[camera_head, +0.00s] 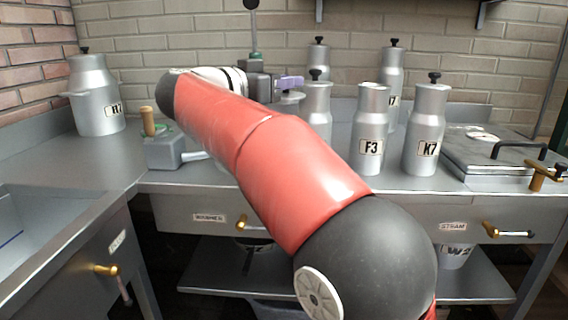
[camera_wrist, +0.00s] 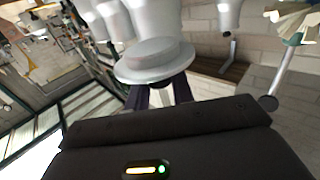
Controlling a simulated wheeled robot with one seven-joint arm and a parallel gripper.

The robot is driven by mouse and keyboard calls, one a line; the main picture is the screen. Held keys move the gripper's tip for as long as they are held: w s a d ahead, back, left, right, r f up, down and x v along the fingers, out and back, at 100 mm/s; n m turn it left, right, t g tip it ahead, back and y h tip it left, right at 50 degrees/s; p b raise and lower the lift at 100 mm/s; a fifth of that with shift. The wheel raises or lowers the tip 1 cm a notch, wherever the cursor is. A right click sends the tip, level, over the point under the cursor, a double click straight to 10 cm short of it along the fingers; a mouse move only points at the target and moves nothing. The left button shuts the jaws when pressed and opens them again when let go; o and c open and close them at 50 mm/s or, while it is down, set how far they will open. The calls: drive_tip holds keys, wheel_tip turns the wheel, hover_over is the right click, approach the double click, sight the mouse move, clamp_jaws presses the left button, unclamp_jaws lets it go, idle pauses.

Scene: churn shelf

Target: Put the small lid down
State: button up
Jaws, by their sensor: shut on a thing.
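My gripper (camera_head: 290,83), with purple fingers, is raised above the counter at the end of my red arm.
The knobbed churn K7 (camera_head: 427,130) stands right of F3. Other churns (camera_head: 319,108) stand behind and left. A flat lidded unit (camera_head: 497,158) is at the right. A big H7 churn (camera_head: 95,98), a grey block with a handle (camera_head: 166,152) and a sink (camera_head: 45,222) are left.

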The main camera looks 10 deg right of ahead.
wheel_tip(320, 180, down, 17)
drive_tip(key=shift+f+b, duration=0.15)
drive_tip(key=shift+b, duration=0.8)
drive_tip(key=shift+f, duration=0.15)
drive_tip(key=o, duration=1)
drive_tip(key=v, duration=1.2)
